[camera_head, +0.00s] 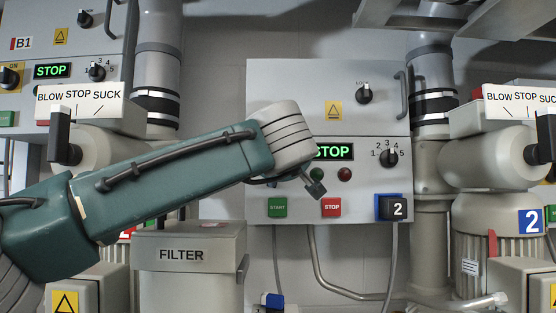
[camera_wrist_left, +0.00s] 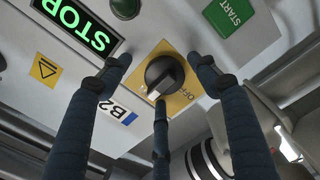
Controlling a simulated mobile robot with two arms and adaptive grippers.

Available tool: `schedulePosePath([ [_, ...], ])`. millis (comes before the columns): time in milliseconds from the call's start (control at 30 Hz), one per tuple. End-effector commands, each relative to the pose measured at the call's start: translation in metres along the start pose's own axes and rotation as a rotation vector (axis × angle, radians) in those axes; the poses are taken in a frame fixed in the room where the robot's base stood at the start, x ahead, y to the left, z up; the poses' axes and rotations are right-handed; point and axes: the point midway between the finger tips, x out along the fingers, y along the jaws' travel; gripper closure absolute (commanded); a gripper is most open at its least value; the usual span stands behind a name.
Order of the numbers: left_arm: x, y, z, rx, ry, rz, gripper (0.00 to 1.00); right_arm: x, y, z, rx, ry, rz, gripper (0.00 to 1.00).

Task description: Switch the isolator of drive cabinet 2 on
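Drive cabinet 2 (camera_head: 290,85) is the grey box in the middle of the head view, with a green STOP display. My left arm crosses in front of it and hides its isolator there. In the left wrist view the isolator (camera_wrist_left: 165,75) is a black rotary knob on a yellow plate, beside a B2 label (camera_wrist_left: 117,112). OFF is readable near the knob's white-marked end. My left gripper (camera_wrist_left: 160,73) is open, its three fingers spread around the knob. The lower fingertip is close to the knob; contact cannot be told. My right gripper is in neither view.
Cabinet 2 also carries green START (camera_head: 278,207) and red STOP (camera_head: 331,207) buttons, a numbered selector (camera_head: 389,157) and an upper knob (camera_head: 364,93). Cabinet B1 (camera_head: 60,45) stands at left. A filter box (camera_head: 190,254) stands below my arm. Valve handles (camera_head: 59,135) project at both sides.

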Motion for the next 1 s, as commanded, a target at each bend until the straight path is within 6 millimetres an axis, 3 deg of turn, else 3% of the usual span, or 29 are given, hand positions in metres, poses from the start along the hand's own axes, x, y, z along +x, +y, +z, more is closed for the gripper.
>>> schedulePosePath([
  [267, -0.005, -0.001, -0.001, -0.001, 0.002, -0.003, 0.39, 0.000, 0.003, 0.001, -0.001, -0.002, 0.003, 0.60],
  [700, -0.090, 0.001, 0.002, 0.001, -0.001, 0.002, 0.39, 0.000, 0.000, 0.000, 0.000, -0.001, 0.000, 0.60],
  [1000, -0.120, 0.001, 0.002, 0.001, 0.000, 0.000, 0.39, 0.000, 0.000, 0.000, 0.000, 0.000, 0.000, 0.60],
])
